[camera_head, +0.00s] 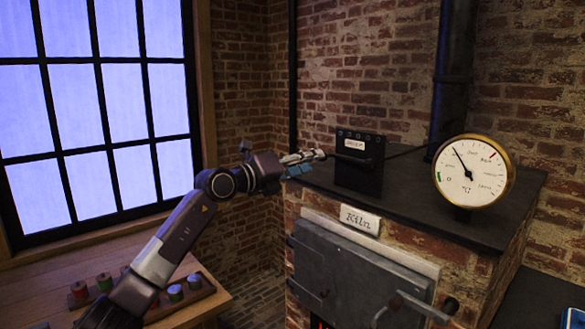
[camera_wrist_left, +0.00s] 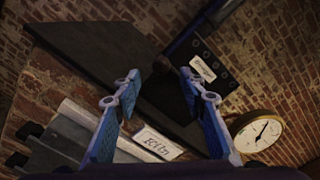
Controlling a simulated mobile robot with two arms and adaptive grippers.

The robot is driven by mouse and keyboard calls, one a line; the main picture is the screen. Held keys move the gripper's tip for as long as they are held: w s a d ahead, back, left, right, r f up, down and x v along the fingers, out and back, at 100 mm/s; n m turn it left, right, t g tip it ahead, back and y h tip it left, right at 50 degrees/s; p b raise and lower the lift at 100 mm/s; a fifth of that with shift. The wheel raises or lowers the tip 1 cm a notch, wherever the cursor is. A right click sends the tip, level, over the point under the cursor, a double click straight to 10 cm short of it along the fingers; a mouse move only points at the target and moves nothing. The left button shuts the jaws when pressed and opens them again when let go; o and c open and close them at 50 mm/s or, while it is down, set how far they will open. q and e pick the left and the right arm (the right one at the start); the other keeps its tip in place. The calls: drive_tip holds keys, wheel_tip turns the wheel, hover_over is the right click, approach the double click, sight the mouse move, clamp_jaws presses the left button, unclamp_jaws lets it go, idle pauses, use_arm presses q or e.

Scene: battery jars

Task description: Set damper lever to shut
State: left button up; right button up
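The damper box (camera_head: 370,175) is a black upright block with a small white label, standing on the kiln's dark top. A dark lever handle (camera_head: 350,158) crosses its front, lying roughly level and pointing left. My left gripper (camera_head: 318,155) is just left of the box, close to the handle's left end. In the left wrist view its two blue-padded fingers (camera_wrist_left: 160,75) stand apart with nothing visibly held. The box's labelled face (camera_wrist_left: 205,68) shows beyond the right finger. I cannot tell whether the gripper touches the handle. My right gripper is not seen.
A round brass dial gauge (camera_head: 473,172) stands on the kiln top right of the box, near a black flue pipe (camera_head: 452,75). The grey kiln door (camera_head: 350,275) is below. A wooden bench with jars (camera_head: 175,293) is at lower left.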

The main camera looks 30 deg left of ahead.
use_arm(q)
drive_tip(key=v, duration=0.6)
drive_tip(key=shift+s, duration=0.2)
drive_tip(key=shift+d+f, duration=0.1)
drive_tip(key=shift+f, duration=0.05)
